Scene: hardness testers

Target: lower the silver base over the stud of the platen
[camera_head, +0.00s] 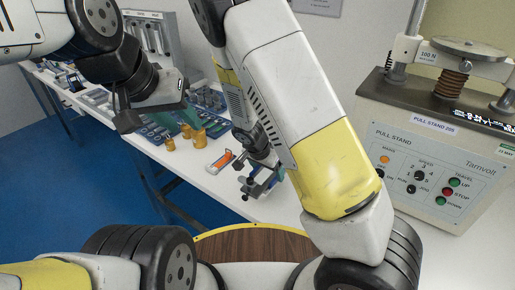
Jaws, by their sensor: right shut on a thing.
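My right gripper (258,186) hangs low over the near part of the white table, below my folded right arm. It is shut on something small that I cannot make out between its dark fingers. I cannot pick out the silver base for certain. A round metal plate (470,46) sits above a coil spring on the stand at the right, but I cannot tell whether it is the platen, and no stud shows. My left gripper (157,115) is open, with its dark fingers apart, above the tools at the left of the table.
Brass weights (198,137) stand near a small orange and white device (220,162) on the white table (197,174). Several tools and trays lie farther back. The pull stand's control box (431,165) fills the right side. My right arm hides the table's middle.

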